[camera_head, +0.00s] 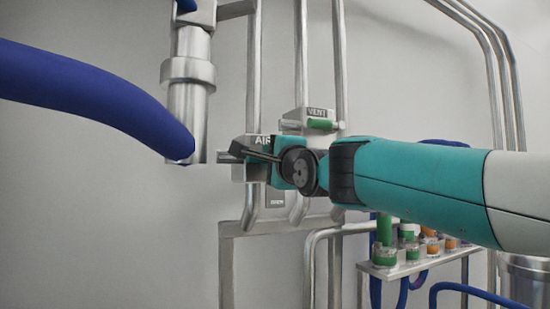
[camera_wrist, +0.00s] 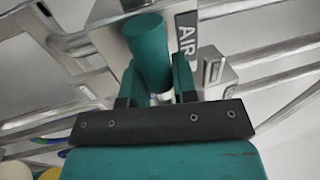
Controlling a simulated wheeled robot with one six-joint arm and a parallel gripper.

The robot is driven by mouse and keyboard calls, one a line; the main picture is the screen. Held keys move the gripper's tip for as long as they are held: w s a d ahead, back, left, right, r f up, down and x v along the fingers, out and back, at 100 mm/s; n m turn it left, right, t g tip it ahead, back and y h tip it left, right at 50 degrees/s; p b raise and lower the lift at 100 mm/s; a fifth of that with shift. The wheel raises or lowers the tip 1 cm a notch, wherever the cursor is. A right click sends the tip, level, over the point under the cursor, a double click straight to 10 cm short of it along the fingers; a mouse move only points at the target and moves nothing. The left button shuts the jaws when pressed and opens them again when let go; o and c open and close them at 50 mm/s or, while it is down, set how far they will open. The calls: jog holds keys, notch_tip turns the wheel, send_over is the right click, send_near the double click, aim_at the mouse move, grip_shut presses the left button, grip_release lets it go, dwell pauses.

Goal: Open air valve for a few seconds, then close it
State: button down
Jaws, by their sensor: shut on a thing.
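The air valve (camera_head: 252,171) is a grey metal block on a vertical pipe, with a label reading AIR. In the wrist view its AIR label (camera_wrist: 186,42) stands to the right of a green cylindrical handle (camera_wrist: 147,40). My gripper (camera_head: 277,160) is at the front of this valve and covers part of it. In the wrist view my gripper (camera_wrist: 155,75) has one finger on each side of the green handle and is shut on it. In the head view the handle is hidden by the gripper, so its turn angle is unclear.
A vent valve (camera_head: 322,124) with a green handle sits just above and right. A thick blue hose (camera_head: 90,95) and a metal pipe end (camera_head: 187,115) are at the left. A metal rack (camera_head: 385,270) with green and orange fittings is below my arm.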

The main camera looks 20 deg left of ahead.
jog(key=c, duration=0.9)
grip_release()
jog(key=shift+s+d+f+b, duration=0.15)
jog(key=shift+s+d+b, duration=0.1)
jog(key=shift+b, duration=0.15)
jog(key=b+v, duration=1)
jog(key=v, duration=0.6)
jog(key=shift+s+d+b, duration=0.25)
jog(key=shift+s+b, duration=0.05)
jog(key=shift+b, duration=0.1)
